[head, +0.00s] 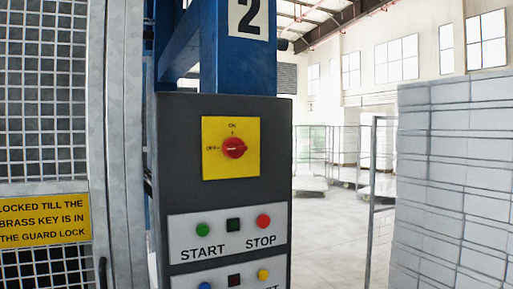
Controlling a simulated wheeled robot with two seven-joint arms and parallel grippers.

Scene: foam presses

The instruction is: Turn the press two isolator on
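The press two isolator is a red rotary knob (233,148) on a square yellow plate (217,169), high on a dark grey control panel (180,190). The plate reads "ON" at the top and what looks like "OFF" at the left. The knob's handle lies about horizontal, in line with the left label. A white sign (247,17) with a black "2" is on the blue post above the panel. Neither of my grippers is in view.
Below the isolator are a green START button (202,230) and a red STOP button (263,221). A mesh guard (45,100) with a yellow notice (42,220) stands at the left. Stacked pale blocks (455,180) stand at the right. Floor shows between panel and stack.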

